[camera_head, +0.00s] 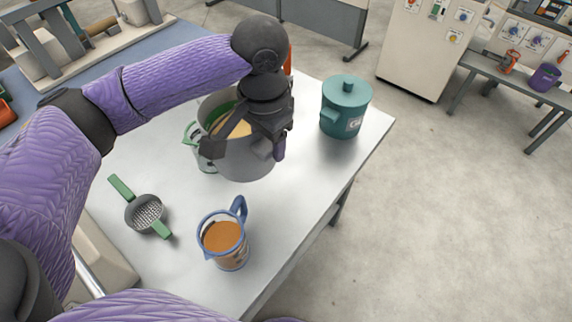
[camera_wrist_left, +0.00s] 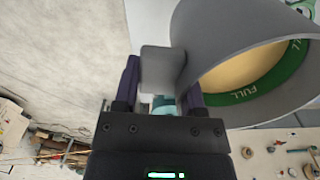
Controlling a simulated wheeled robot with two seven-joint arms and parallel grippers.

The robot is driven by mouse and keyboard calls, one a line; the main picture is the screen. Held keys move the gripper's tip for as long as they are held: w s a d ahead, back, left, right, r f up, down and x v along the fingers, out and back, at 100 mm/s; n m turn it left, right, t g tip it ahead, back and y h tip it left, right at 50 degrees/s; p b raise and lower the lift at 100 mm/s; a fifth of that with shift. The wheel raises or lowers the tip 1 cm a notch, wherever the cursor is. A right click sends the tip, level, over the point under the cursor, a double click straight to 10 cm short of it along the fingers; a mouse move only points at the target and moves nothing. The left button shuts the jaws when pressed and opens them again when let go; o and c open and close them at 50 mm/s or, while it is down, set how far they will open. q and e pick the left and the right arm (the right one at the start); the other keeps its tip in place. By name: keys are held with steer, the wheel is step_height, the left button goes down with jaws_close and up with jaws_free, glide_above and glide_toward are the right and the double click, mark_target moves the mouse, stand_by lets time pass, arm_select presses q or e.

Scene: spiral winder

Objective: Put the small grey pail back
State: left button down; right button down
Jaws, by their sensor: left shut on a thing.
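The small grey pail (camera_head: 247,165) is over the metal table, under my left gripper. My left gripper (camera_head: 268,146) is shut on the pail's side tab. In the left wrist view the grey tab sits between the purple fingers (camera_wrist_left: 160,80), and the pail (camera_wrist_left: 225,50) is to the right. Inside it are a green band marked FULL and a pale yellow filling. The arm hides part of the pail, and I cannot tell whether its base touches the table. My right gripper is not in view.
A lidded teal pot (camera_head: 346,112) stands at the table's right. A blue-rimmed jug of brown liquid (camera_head: 225,243) is at the front. A green-handled strainer (camera_head: 146,213) lies at left. A green-handled vessel (camera_head: 197,147) stands beside the pail. The metal table (camera_head: 310,185) has bare room at right-centre.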

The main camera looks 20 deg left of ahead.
arm_select(q)
steer(key=m, duration=0.1)
steer(key=w+r+m+p, duration=0.1)
steer(key=shift+m, duration=0.4)
steer(key=m+p, duration=0.1)
steer(key=m, duration=0.1)
steer(key=w+m+p, duration=0.1)
steer(key=shift+w+a+r+m, duration=0.1)
steer(key=shift+w+a+m, duration=0.1)
steer(key=shift+m, duration=0.2)
steer(key=f+m, duration=0.2)
steer(key=m, duration=0.1)
steer(key=a+f+m+b, duration=0.1)
steer(key=f+m, duration=0.2)
steer(key=w+f+m, duration=0.1)
steer(key=f+m, duration=0.1)
steer(key=m, duration=0.1)
steer(key=shift+a+f, duration=0.25)
steer(key=shift+f, duration=0.05)
step_height(320, 180, down, 10)
steer(key=b, duration=0.3)
steer(key=shift+f+m+b, duration=0.25)
steer(key=shift+m+b, duration=0.15)
steer(key=shift+a, duration=0.1)
steer(key=shift+c, duration=0.8)
jaws_free()
steer(key=shift+s+f, duration=0.1)
steer(key=shift+s, duration=0.05)
